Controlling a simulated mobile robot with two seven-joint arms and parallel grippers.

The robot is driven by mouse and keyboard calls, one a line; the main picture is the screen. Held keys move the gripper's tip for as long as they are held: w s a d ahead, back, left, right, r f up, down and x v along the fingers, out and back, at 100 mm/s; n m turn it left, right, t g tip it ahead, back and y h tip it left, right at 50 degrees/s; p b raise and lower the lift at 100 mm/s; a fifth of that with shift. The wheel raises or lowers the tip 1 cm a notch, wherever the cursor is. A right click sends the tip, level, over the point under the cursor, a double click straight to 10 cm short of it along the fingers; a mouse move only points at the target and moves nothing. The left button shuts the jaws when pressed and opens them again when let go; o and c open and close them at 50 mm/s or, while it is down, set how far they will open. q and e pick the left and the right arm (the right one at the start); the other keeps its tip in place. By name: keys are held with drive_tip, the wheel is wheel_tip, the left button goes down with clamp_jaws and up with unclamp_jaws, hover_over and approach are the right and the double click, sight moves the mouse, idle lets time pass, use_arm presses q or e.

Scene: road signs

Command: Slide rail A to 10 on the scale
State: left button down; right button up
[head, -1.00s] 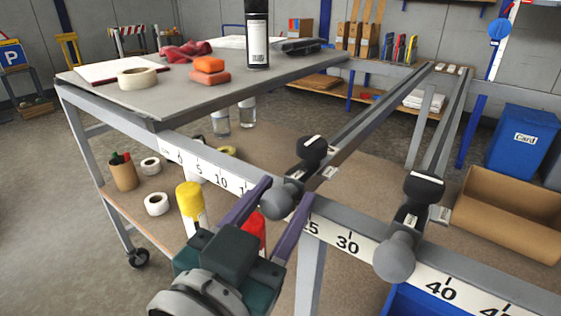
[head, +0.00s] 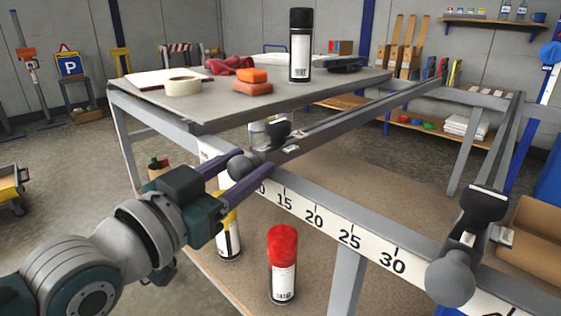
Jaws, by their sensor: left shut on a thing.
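My left gripper (head: 248,163) is shut on the grey round knob (head: 241,166) of the left sliding rail (head: 345,123). This rail has a black clamp handle (head: 277,130) and runs back across the frame. No letter is readable on it, so I cannot tell its name from the picture. The white scale (head: 331,228) along the front beam shows 15, 20, 25 and 30 to the right of the knob. The knob is close to the 10, whose first digit is hidden by a purple finger. The exact reading is hidden. My right gripper is out of view.
A second rail with a grey knob (head: 450,279) stands right of the 30. A grey tabletop (head: 225,107) with a black spray can (head: 300,45) lies behind and left of the held rail. A red-capped can (head: 282,264) stands below the beam.

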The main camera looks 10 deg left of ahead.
use_arm(q)
drive_tip(key=shift+c, duration=2.1)
unclamp_jaws()
drive_tip(key=shift+s, duration=0.1)
drive_tip(key=shift+s+a, duration=0.2)
drive_tip(key=shift+s, duration=0.15)
drive_tip(key=p+v, duration=0.2)
drive_tip(key=v, duration=0.7)
drive_tip(key=s+a+r+n+g+y+p, duration=0.25)
drive_tip(key=s+r+g+p, duration=0.35)
drive_tip(key=s+p, duration=0.35)
drive_tip(key=s+a+r+n+g+y+p, duration=0.15)
drive_tip(key=s+r+g+y+p, duration=0.25)
drive_tip(key=s+r+g+p, duration=0.4)
wheel_tip(320, 180, up, 35)
drive_tip(key=s+t+p, duration=0.1)
drive_tip(key=s+p, duration=0.1)
drive_tip(key=p, duration=3.6)
drive_tip(key=shift+s+f, duration=0.2)
drive_tip(key=shift+f, duration=0.05)
